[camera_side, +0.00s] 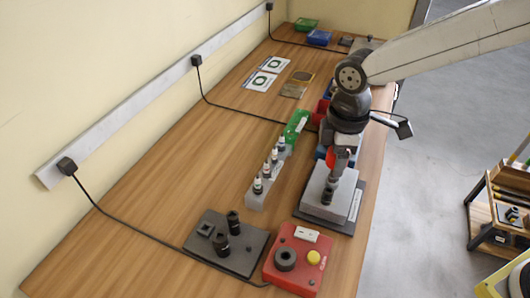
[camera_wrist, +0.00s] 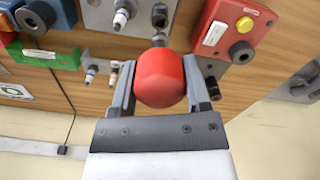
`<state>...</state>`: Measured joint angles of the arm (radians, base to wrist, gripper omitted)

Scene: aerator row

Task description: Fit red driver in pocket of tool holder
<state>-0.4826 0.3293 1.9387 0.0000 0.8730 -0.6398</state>
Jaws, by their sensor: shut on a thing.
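My gripper (camera_wrist: 158,88) is shut on the red driver (camera_wrist: 160,78), with one jaw on each side of its rounded red handle. In the side view my gripper (camera_side: 338,150) hangs above a pale grey block (camera_side: 316,199) on a dark plate, and a little of the red driver (camera_side: 331,157) shows. A dark part stands below it at the block's top. I cannot tell whether the driver touches it or sits in a pocket. Which fixture is the tool holder is unclear. The driver's lower end is mostly hidden by its handle in the wrist view.
A grey rack (camera_side: 256,199) of small upright fittings stands left of the block, with a green bin (camera_side: 296,124) behind. A dark plate (camera_side: 246,263) with black cylinders and a red box (camera_side: 297,278) with a yellow button stand in front. The table's left side is mostly clear.

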